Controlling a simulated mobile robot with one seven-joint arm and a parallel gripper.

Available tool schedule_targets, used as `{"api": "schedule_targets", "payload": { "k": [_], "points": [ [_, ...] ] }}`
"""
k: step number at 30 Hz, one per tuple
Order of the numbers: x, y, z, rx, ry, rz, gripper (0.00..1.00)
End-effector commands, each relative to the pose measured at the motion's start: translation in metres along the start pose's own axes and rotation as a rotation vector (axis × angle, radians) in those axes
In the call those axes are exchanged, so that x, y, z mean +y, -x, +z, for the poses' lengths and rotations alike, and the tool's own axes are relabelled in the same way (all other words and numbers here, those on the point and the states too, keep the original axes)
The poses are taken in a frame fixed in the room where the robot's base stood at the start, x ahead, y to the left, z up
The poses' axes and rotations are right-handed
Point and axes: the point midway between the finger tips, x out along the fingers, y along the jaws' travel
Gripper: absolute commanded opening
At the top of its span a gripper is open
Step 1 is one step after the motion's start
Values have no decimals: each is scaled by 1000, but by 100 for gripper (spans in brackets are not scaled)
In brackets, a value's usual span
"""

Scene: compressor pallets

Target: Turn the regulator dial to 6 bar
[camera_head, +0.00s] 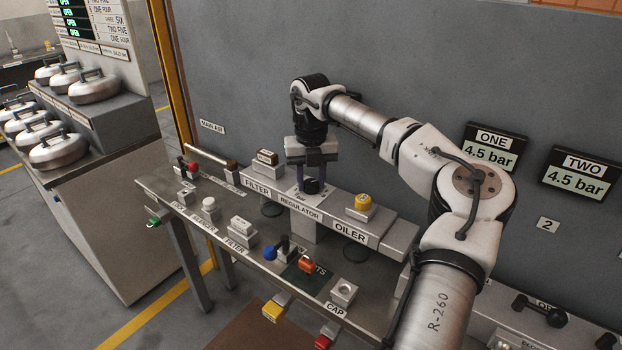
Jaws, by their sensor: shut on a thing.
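The regulator (299,208) sits in the middle of the bench rail, between the filter and the oiler, with its label on the front. Its dark dial (312,186) stands on top. My gripper (312,181) points straight down over the regulator and is shut on the dial, one finger on each side. The dial's scale is too small and too covered to read. Two wall displays, ONE (491,148) and TWO (580,179), both read 4.5 bar.
The filter (265,158) stands left of my gripper, and the yellow-capped oiler (363,203) stands right. The bench front (215,232) holds several small parts, including a blue ball and an orange piece. A grey wall is behind. Silver pots (94,87) stand at far left.

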Motion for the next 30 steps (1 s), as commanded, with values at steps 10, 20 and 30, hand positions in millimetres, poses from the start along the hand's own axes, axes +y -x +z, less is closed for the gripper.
{"api": "schedule_targets", "payload": {
  "k": [10,20,30],
  "points": [
    [0,0,0,0,1,0,55],
    [0,11,0,-1,0,-1,55],
    [0,84,0,-4,0,-1,55]
  ]
}}
